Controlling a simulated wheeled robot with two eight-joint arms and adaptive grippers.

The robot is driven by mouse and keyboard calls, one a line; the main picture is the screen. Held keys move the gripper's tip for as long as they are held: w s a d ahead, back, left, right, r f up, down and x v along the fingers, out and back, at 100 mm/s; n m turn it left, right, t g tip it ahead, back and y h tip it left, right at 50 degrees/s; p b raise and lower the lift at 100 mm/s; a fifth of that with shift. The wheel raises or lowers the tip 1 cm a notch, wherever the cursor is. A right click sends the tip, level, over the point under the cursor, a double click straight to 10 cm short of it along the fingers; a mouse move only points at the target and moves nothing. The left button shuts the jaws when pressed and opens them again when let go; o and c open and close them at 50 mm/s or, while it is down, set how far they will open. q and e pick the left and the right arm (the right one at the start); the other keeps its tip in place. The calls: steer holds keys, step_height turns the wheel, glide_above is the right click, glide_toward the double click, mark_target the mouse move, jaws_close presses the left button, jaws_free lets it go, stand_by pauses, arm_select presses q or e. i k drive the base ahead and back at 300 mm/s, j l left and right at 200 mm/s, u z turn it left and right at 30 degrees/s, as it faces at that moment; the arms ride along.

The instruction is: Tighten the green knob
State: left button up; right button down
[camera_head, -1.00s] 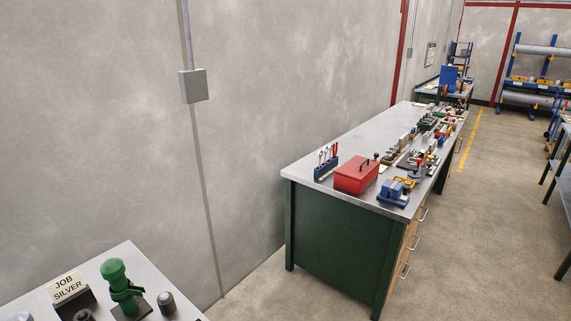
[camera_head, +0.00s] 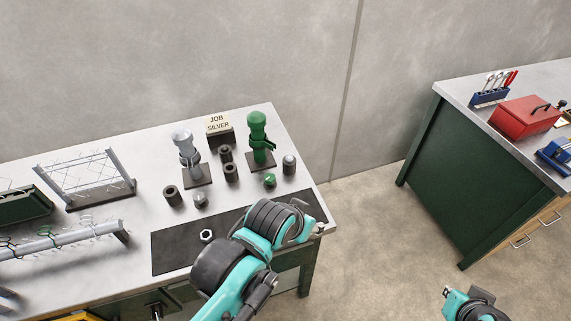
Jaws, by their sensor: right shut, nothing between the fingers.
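A tall green fixture (camera_head: 260,142) stands upright on a dark square base on the bench, with a rounded green knob (camera_head: 257,118) on top and a band around its middle. A small dark piece with a green top (camera_head: 270,180) sits in front of it. I cannot tell which green part the task names. My right gripper (camera_head: 487,295) is at the bottom right edge, over the floor, shut, empty and far from the bench's green things. My left arm (camera_head: 240,255) reaches over the bench's front edge; its gripper is not clearly visible.
A similar silver fixture (camera_head: 186,150) and a "JOB SILVER" sign (camera_head: 219,127) stand beside the green one. Dark cylinders (camera_head: 172,196), a dark mat (camera_head: 178,248) with a nut, and wire racks (camera_head: 85,180) occupy the bench. Another bench (camera_head: 455,92) with a red toolbox (camera_head: 523,116) stands right.

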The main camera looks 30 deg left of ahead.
mark_target(269, 178)
steer(key=j+u, duration=0.15)
steer(key=u, duration=1.05)
